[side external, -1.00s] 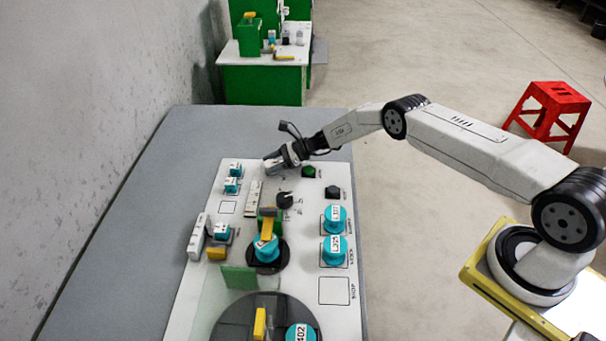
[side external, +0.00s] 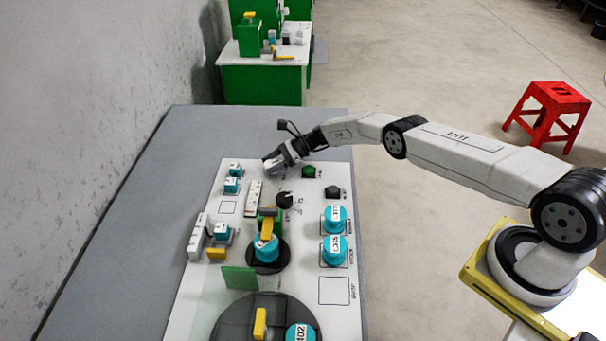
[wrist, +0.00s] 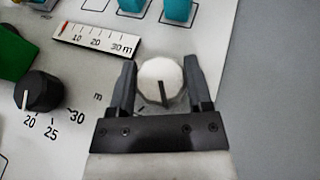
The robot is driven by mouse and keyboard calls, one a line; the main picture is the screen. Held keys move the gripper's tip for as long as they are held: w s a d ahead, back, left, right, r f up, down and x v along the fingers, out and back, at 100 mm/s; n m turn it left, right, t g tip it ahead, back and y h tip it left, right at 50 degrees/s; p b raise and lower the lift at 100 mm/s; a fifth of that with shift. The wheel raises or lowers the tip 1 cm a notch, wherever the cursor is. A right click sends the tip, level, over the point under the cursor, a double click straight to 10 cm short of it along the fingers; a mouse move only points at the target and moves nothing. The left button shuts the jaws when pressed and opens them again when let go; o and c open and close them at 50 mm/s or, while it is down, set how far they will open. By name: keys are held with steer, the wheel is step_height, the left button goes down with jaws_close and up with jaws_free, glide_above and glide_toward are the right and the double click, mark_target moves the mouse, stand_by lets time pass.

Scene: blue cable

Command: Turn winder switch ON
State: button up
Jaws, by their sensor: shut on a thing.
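The winder switch looks to be a round white knob (wrist: 161,82) with a dark pointer line, seen in the wrist view. Its line runs nearly straight along the picture's vertical, pointing toward my wrist. My gripper (wrist: 161,88) is shut on the knob, with one dark finger on each side. In the side external view my gripper (side external: 274,164) is at the far end of the white panel (side external: 190,290) and hides the knob. The ON and OFF marks cannot be read.
A black dial (wrist: 38,92) marked 20, 25, 30 and a length scale (wrist: 96,42) are close by. A green button (side external: 308,171) and teal spools (side external: 334,250) stand on the panel. Bare grey table (side external: 130,230) lies to the left.

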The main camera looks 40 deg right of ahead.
steer(key=o, duration=1.3)
steer(key=shift+d+r, duration=0.1)
steer(key=shift+d, duration=0.1)
steer(key=shift+v, duration=3.7)
steer(key=shift+s, duration=0.1)
